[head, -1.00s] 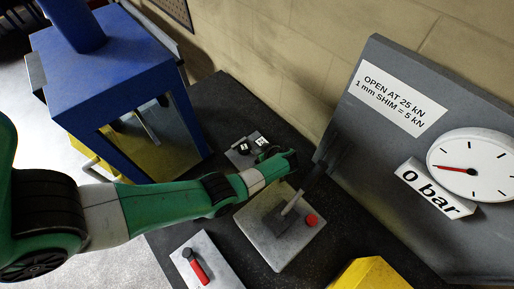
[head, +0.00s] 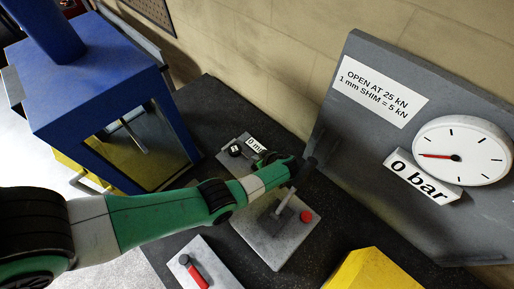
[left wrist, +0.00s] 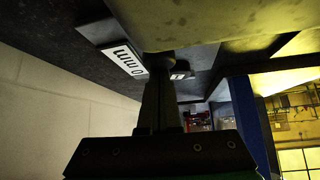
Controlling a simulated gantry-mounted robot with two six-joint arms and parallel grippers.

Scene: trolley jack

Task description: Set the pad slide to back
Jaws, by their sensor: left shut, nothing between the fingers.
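A small grey plate (head: 228,158) on the dark bench carries a black knob (head: 236,150) and a white sign (head: 257,144), partly hidden by my arm. The sign reads "0 mm" in the left wrist view (left wrist: 125,58). I cannot tell for sure whether this is the pad slide. My left gripper (head: 312,163) is shut and empty, right of this plate and above the bench near the gauge panel. Its dark fingers (left wrist: 160,100) also show in the left wrist view, below a large pale surface. My right gripper is not in view.
A grey plate (head: 270,246) with a lever and red button lies below my left wrist. A plate with a red handle (head: 197,275) is nearer. The blue press frame (head: 90,85) stands left, the gauge panel (head: 345,135) right, a yellow block (head: 375,272) in front.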

